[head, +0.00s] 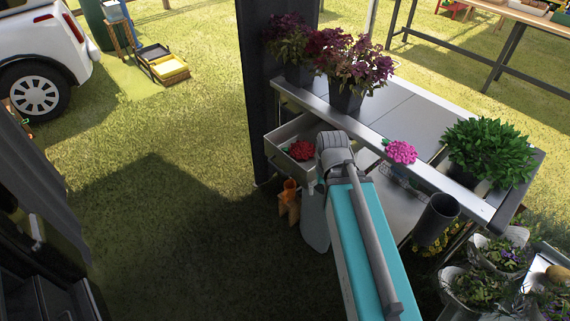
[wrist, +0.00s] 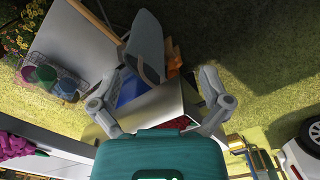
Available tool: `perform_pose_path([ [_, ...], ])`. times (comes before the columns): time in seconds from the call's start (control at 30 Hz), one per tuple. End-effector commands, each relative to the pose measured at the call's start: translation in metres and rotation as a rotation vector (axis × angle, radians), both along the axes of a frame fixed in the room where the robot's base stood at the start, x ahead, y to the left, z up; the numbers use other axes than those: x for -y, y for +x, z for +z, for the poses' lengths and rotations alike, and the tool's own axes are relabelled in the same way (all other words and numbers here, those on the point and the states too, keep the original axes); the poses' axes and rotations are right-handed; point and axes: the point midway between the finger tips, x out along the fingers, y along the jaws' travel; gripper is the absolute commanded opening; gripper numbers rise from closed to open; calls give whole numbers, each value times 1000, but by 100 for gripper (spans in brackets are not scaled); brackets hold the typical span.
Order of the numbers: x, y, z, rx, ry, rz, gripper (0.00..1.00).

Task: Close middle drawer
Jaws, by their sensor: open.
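One drawer (head: 279,141) under the metal table stands pulled out at the table's left side, with a red flower (head: 301,149) inside. In the wrist view this drawer (wrist: 165,104) shows between and beyond my fingers, with a bit of the red flower (wrist: 178,122) at its near edge. My gripper (wrist: 168,72) is open, with the fingers spread wide on either side and nothing held. In the head view my arm hides the gripper and the drawer's right part. I cannot tell whether a finger touches the drawer, or its place among the drawers.
The metal table (head: 400,105) carries dark potted flowers (head: 345,65), a pink flower (head: 400,152) and a green plant (head: 490,150). Orange pots (head: 289,203) and a grey object (head: 313,222) stand below the drawer. A dark post (head: 262,75) rises behind it.

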Motion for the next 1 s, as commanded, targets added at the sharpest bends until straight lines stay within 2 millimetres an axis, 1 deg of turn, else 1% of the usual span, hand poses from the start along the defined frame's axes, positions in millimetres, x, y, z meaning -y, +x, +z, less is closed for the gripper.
perform_pose_path([
  [0.03,0,0,0,0,-2,5,80],
  [0.07,-1,1,-1,0,-4,10,74],
  [0.1,-2,2,-1,0,-8,21,67],
  [0.27,-9,9,-7,-2,-47,119,37],
  [0.4,-23,21,-14,-8,-114,287,11],
  [0.47,-31,27,-17,-14,-150,378,0],
  [0.77,-79,58,-29,-72,-361,879,0],
  [1.0,-127,79,-33,-157,-535,1267,0],
])
